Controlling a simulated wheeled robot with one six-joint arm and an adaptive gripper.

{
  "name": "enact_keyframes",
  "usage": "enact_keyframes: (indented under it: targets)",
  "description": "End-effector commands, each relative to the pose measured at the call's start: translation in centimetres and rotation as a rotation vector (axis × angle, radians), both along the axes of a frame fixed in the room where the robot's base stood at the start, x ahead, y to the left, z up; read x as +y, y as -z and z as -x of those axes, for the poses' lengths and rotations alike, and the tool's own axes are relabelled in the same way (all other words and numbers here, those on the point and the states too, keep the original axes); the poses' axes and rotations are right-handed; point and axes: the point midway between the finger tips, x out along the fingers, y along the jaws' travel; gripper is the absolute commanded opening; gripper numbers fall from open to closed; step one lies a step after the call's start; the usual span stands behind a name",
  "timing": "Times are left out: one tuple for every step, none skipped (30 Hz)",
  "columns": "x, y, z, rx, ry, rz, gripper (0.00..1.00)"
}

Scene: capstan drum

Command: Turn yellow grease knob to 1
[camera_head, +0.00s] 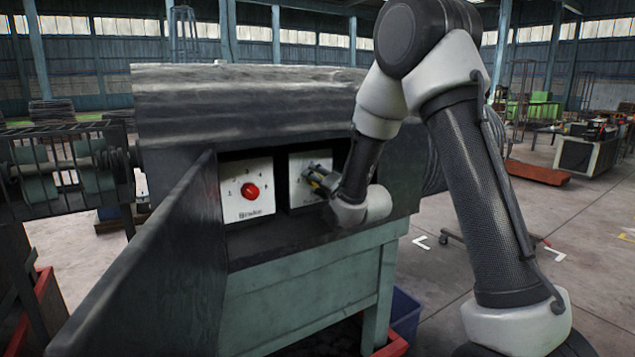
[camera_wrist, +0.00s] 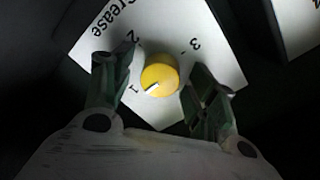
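The yellow grease knob (camera_wrist: 160,72) sits on a white dial plate (camera_wrist: 184,20) in the wrist view. The plate appears turned, with 1, 2, 3 and part of the word "Grease" printed on it. A pale mark on the knob's lower left edge faces roughly toward the 1. My gripper (camera_wrist: 159,72) is open, with one dark green finger on each side of the knob and a visible gap on both sides.
A second white plate (camera_head: 235,207) with a red knob (camera_head: 250,191) is on the left in the same recess. An open dark metal door (camera_head: 160,275) stands at the left of the recess. The dark housing (camera_head: 245,105) overhangs it.

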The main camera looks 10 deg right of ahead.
Motion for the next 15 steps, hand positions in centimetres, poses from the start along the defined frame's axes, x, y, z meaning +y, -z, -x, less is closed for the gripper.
enact_keyframes:
  targets:
    - [0.0,0.0,0.0,0.000,0.000,0.000,0.58]
    - [0.0,0.0,0.0,0.000,0.000,0.000,0.58]
    - [0.0,0.0,0.0,0.000,0.000,0.000,0.58]
    - [0.0,0.0,0.0,0.000,0.000,0.000,0.58]
    - [0.0,0.0,0.0,0.001,-0.001,0.000,0.58]
    - [0.0,0.0,0.0,0.001,-0.001,0.000,0.58]
    - [0.0,0.0,0.1,0.001,-0.001,0.000,0.58]
    - [-0.1,0.0,0.3,0.000,0.000,0.000,0.58]
    - [-0.2,-0.1,0.6,-0.001,-0.001,0.000,0.58]
    - [-0.3,-0.1,1.0,0.000,0.000,0.000,0.58]
    - [-0.4,0.0,1.4,0.001,0.000,0.000,0.58]
    - [-0.6,-0.1,2.1,0.001,0.000,0.000,0.58]
    - [-0.8,-0.1,2.7,0.001,0.000,0.000,0.58]
    - [-1.0,-0.2,3.2,0.000,0.000,0.001,0.58]
    - [-1.2,-0.1,3.9,0.001,0.000,0.000,0.58]
